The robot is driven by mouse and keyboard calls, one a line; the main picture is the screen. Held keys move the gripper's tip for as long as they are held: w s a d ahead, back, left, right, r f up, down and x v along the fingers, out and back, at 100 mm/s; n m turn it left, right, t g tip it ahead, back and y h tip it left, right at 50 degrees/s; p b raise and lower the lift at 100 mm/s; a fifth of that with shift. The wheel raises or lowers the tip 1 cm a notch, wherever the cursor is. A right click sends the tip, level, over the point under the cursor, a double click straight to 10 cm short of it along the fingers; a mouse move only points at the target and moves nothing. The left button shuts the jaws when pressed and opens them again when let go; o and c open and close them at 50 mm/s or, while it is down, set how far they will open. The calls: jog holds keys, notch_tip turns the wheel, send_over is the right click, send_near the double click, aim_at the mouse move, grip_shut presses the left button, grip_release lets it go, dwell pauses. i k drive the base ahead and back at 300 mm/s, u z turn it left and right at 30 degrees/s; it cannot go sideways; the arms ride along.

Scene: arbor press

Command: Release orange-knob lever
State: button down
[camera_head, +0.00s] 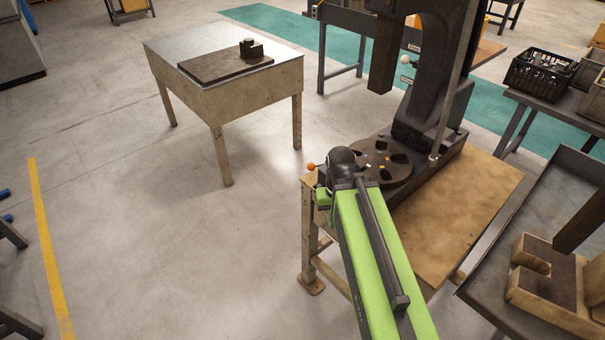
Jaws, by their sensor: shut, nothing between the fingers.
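My gripper (340,160) is at the end of my green arm, close to the right of the knob. Its fingers are largely hidden by my wrist; it is shut and empty. I cannot tell whether it touches the lever. The black arbor press (425,120) stands on the table, with a round slotted plate (384,160) at its base beside my gripper.
The press table (465,215) has a bare brown top at right. A metal-topped table (190,45) holds a dark plate with a small block. A dark bench (500,285) with a wooden fixture stands at lower right. The floor at left is mostly clear.

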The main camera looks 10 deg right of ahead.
aim_at(311, 166)
jog(key=u, duration=1.4)
jog(key=i, duration=0.5)
jog(key=u, duration=0.75)
jog(key=k, duration=0.6)
jog(key=z, duration=0.05)
jog(key=i, duration=0.6)
jog(key=u, duration=0.1)
